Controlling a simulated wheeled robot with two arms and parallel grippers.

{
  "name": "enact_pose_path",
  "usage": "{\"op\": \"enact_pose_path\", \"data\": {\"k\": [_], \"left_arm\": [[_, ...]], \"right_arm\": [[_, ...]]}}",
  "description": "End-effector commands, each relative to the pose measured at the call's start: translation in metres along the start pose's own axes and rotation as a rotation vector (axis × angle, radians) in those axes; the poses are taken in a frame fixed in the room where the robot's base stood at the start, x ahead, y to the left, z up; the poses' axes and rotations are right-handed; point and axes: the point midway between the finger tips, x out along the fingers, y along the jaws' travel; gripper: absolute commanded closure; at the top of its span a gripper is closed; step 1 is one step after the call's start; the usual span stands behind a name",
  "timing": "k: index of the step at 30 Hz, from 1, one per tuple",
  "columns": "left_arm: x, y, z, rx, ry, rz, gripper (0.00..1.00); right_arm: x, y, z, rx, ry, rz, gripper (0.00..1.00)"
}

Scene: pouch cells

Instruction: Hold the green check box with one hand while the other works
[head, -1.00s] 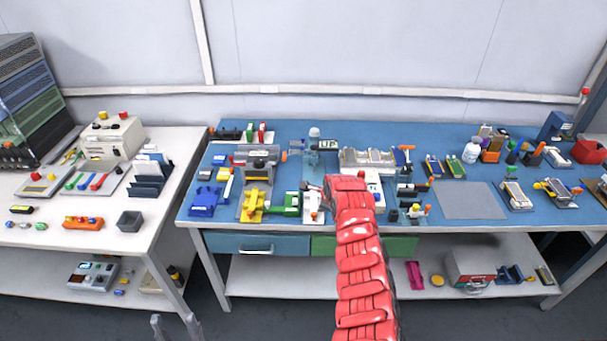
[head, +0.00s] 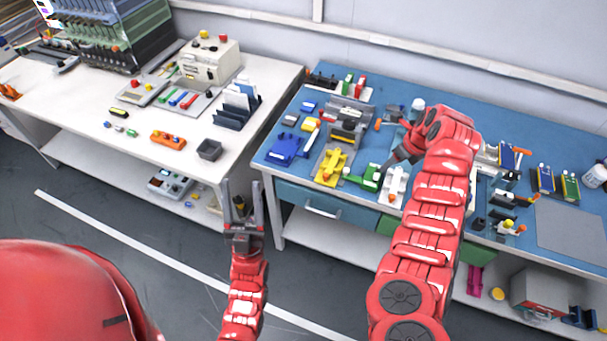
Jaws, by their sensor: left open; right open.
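A small green box (head: 369,179), which looks like the green check box, sits near the front edge of the blue table, between a yellow fixture (head: 331,165) and a white upright device (head: 395,186). My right gripper (head: 393,162) is just behind and right of the green box, low over the table; its jaws are small and partly hidden by my red arm. I cannot tell if it touches anything. My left gripper (head: 241,198) is open and empty, fingers pointing up, in front of the gap between the two tables, well left of the green box.
The blue table (head: 560,119) holds a blue fixture (head: 286,149) at its left and a grey mat (head: 572,232) at its right. The white table (head: 80,116) holds an orange part (head: 168,140) and a dark bin (head: 209,150). Open floor lies before the tables.

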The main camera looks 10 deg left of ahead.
Motion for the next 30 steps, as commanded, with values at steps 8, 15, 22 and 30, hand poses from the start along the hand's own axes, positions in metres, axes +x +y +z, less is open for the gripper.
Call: {"op": "enact_pose_path", "data": {"k": [8, 15, 22, 30], "left_arm": [[-0.019, -0.076, 0.156, 0.237, -0.557, -0.177, 0.41], [-0.077, -0.103, 0.261, 0.249, -1.041, -0.178, 0.41], [-0.127, -0.074, 0.32, 0.103, -1.397, -0.001, 0.41], [-0.142, 0.003, 0.326, -0.166, -1.577, 0.421, 0.41]], "right_arm": [[0.0, 0.0, 0.0, -0.001, 0.0, -0.001, 0.5], [0.0, 0.0, 0.0, -0.001, 0.0, -0.001, 0.5], [0.0, 0.0, 0.0, -0.001, 0.0, -0.001, 0.5], [0.0, 0.0, 0.0, -0.001, 0.0, -0.001, 0.5]]}}
